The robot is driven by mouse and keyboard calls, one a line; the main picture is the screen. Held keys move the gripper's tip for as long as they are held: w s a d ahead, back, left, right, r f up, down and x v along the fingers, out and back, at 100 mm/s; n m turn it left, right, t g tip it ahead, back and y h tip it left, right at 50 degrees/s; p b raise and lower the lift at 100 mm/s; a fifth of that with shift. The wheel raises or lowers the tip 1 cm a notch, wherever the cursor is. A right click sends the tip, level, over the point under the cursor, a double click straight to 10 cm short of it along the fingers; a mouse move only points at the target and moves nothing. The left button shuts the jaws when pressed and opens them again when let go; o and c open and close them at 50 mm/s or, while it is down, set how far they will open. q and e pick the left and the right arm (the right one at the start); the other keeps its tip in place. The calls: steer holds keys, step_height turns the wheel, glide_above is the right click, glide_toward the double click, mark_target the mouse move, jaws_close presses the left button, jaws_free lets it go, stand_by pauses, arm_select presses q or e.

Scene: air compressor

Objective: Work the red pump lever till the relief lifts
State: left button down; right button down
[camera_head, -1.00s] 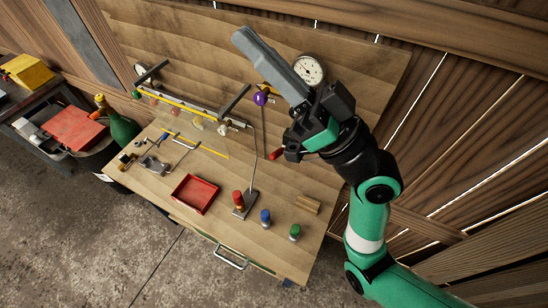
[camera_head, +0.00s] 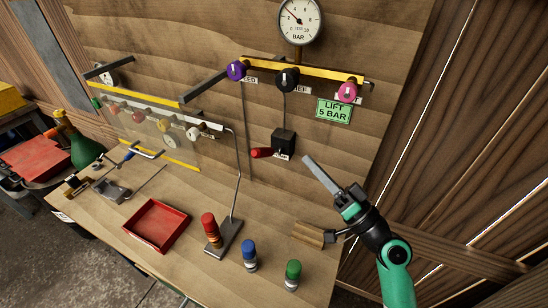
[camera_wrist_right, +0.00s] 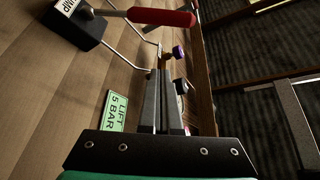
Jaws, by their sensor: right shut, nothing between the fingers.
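The red pump lever (camera_head: 262,153) sticks out to the left of a black pump block (camera_head: 284,142) on the upright board. In the right wrist view the red lever (camera_wrist_right: 165,17) lies across the top, beyond the fingertips, with the block (camera_wrist_right: 75,24) at upper left. My right gripper (camera_head: 309,162) is shut and empty, to the right of and slightly below the block, apart from the lever. Its fingers (camera_wrist_right: 162,75) lie side by side. The pressure gauge (camera_head: 300,21) has its needle towards the upper left. My left gripper is not in view.
A green "LIFT 5 BAR" sign (camera_head: 334,111) hangs below purple (camera_head: 237,70), black (camera_head: 288,79) and pink (camera_head: 347,92) knobs. On the bench are a red tray (camera_head: 157,226), red, blue and green topped pegs, a thin upright rod and a wooden block (camera_head: 309,234).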

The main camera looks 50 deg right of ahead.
mark_target(268, 152)
steer(key=shift+r, duration=0.1)
steer(key=p+x, duration=0.2)
steer(key=x, duration=0.8)
steer(key=a+f+b, duration=0.1)
steer(key=a+f, duration=0.1)
steer(key=f, duration=0.1)
steer(key=shift+a+f, duration=0.1)
steer(key=shift+a, duration=0.25)
